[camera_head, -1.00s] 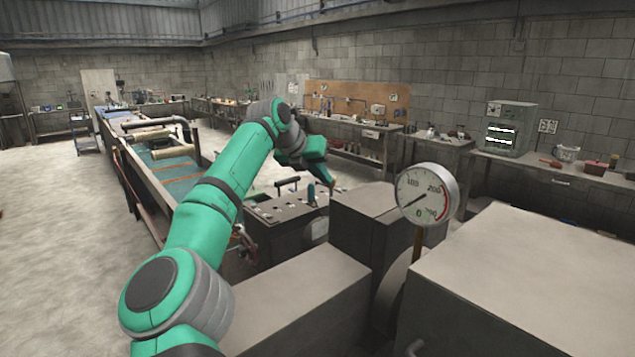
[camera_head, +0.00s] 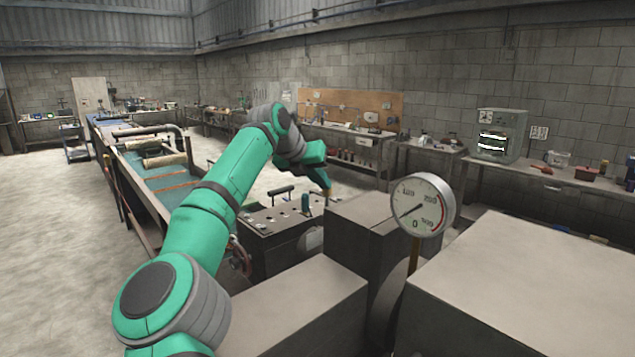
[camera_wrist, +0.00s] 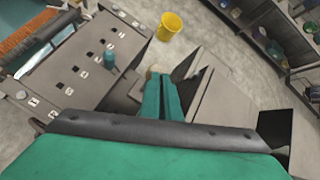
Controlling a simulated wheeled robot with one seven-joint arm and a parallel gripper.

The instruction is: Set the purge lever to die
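A grey metal control panel (camera_head: 262,226) with several small square openings and white labels stands in the middle of the head view. It also fills the upper left of the wrist view (camera_wrist: 62,112). An upright teal handle (camera_head: 305,203) stands near its right end and shows in the wrist view (camera_wrist: 109,60). I cannot tell whether this is the purge lever, and the labels are too small to read. My gripper (camera_head: 327,193) is just right of the handle, apart from it. In the wrist view its teal fingers (camera_wrist: 156,76) lie together with nothing visible between them.
Grey machine blocks (camera_head: 358,236) and a round pressure gauge (camera_head: 422,205) stand right of the panel. A black bar handle (camera_head: 281,190) rises behind it. A long blue water trough (camera_head: 160,180) runs back left. A yellow bucket (camera_wrist: 169,25) stands on the floor beyond.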

